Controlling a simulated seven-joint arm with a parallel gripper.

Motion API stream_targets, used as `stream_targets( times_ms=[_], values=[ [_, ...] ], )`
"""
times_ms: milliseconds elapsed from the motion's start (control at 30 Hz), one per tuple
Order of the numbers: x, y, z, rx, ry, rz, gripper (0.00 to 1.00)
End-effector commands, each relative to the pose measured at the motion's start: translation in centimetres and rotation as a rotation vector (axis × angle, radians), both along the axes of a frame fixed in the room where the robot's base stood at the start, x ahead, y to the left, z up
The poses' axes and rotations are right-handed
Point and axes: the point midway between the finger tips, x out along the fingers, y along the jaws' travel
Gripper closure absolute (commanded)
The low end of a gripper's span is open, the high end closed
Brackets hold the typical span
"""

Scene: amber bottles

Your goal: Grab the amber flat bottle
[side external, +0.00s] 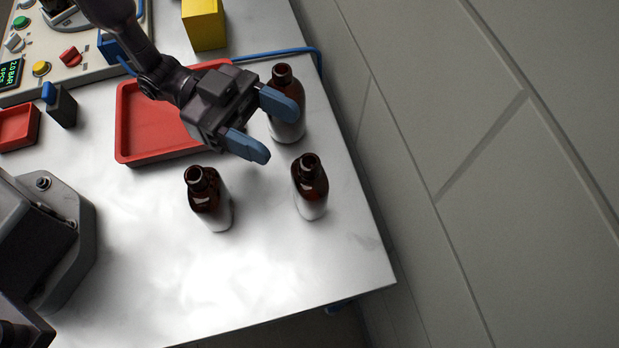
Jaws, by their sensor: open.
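Three amber bottles with dark necks and pale lower parts stand upright on the white table. One bottle (288,128) is at the back, partly hidden behind a finger of my gripper. A second bottle (209,200) stands at the front left, and a third bottle (310,188) at the front right. I cannot tell for sure which one is the flat bottle. My gripper (272,128) is open, with blue fingertips spread apart. It hangs above the table, near the back bottle and behind the two front bottles. No bottle is clearly between its fingers.
A red tray (137,146) lies under and behind my gripper. A yellow block (204,25), a blue cable (285,50), a control panel (75,48) and a small red bin (17,127) are farther left and back. The table front (290,270) is clear; its right edge drops off.

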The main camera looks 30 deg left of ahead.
Motion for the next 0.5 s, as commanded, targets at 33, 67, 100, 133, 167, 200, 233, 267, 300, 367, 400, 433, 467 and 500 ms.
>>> stream_targets(
  times_ms=[33, 67, 100, 133, 167, 200, 233, 267, 300, 367, 400, 433, 467, 500],
  values=[
    [-0.1, 0.0, -1.3, 0.003, 0.004, -0.001, 0.41],
    [-0.1, 0.0, -1.9, 0.003, 0.005, -0.001, 0.41],
    [-0.1, 0.0, -2.6, 0.002, 0.004, -0.001, 0.41],
    [-0.1, 0.0, -3.1, 0.002, 0.002, -0.001, 0.41],
    [-0.1, 0.0, -3.5, 0.002, 0.003, 0.000, 0.41],
    [-0.1, 0.0, -4.1, 0.002, 0.002, 0.000, 0.41],
    [-0.1, -0.1, -4.2, 0.002, 0.000, -0.001, 0.41],
    [0.0, -0.6, -4.0, 0.001, -0.003, -0.002, 0.41],
    [0.0, -0.9, -4.0, 0.001, -0.003, -0.002, 0.41],
    [0.0, -1.2, -4.0, 0.002, -0.003, -0.001, 0.41],
    [0.0, -1.4, -4.0, 0.002, -0.003, -0.001, 0.41],
    [0.0, -1.7, -4.0, 0.003, -0.003, -0.001, 0.41],
    [0.0, -2.0, -3.9, 0.002, -0.003, -0.001, 0.41],
    [-0.1, -2.6, -3.9, 0.002, -0.003, -0.002, 0.41]
  ],
)
